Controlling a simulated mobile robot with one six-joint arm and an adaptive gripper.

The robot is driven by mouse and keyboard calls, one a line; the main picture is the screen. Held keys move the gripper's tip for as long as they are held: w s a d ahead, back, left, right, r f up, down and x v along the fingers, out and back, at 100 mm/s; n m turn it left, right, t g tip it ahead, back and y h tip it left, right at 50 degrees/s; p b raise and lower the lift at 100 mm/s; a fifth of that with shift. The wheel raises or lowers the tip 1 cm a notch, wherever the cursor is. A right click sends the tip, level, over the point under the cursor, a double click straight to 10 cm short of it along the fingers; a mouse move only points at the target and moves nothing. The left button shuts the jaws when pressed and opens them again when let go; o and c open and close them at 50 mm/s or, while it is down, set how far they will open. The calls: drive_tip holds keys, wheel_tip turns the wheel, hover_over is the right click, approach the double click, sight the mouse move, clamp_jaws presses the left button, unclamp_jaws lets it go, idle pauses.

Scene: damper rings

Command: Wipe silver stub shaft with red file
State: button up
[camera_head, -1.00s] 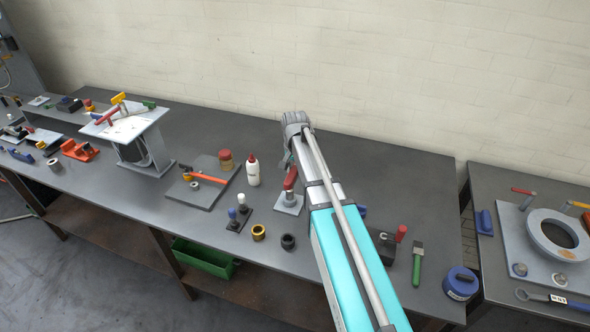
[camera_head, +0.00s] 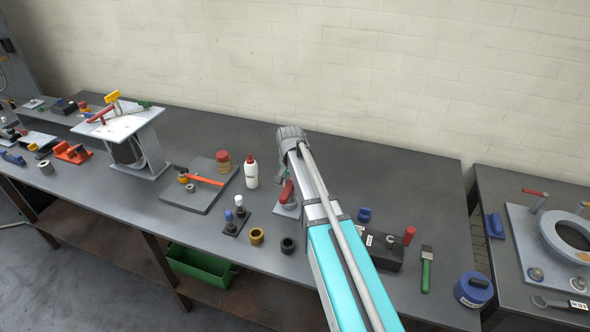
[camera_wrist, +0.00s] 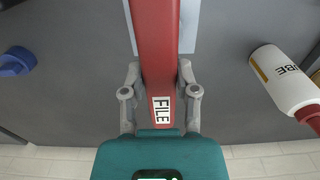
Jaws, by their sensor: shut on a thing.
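The red file (camera_wrist: 158,45) is between the two grey fingers of my gripper (camera_wrist: 159,72), which is shut on it; its white "FILE" label faces the wrist camera. In the head view the file (camera_head: 287,193) shows as a small red piece above a light grey plate (camera_head: 289,210), partly hidden by my arm. The plate also shows behind the file in the wrist view (camera_wrist: 188,28). I cannot tell whether file and plate touch. I cannot pick out the silver stub shaft for sure; it may be hidden behind the file or my arm.
A white bottle with a red cap (camera_head: 251,174) stands left of the plate. A board with an orange-handled tool (camera_head: 207,181) lies farther left. A yellow ring (camera_head: 256,236) and black ring (camera_head: 288,245) are in front. A black block (camera_head: 385,258) is right of my arm.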

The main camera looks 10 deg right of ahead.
drive_tip(key=shift+w+a, duration=0.35)
drive_tip(key=shift+a, duration=0.2)
drive_tip(key=shift+w+a, duration=0.3)
drive_tip(key=shift+a, duration=0.25)
drive_tip(key=shift+s+d, duration=0.1)
drive_tip(key=shift+d, duration=0.1)
drive_tip(key=shift+s+d+r, duration=0.1)
drive_tip(key=shift+s+d, duration=0.6)
drive_tip(key=shift+d, duration=0.35)
wheel_tip(320, 180, up, 7)
drive_tip(key=d+p, duration=0.1)
drive_tip(key=p, duration=0.6)
drive_tip(key=shift+s+r, duration=0.2)
drive_tip(key=shift+s, duration=0.15)
drive_tip(key=shift+f, duration=0.15)
drive_tip(key=shift+f+b, duration=2.8)
drive_tip(key=shift+f, duration=0.15)
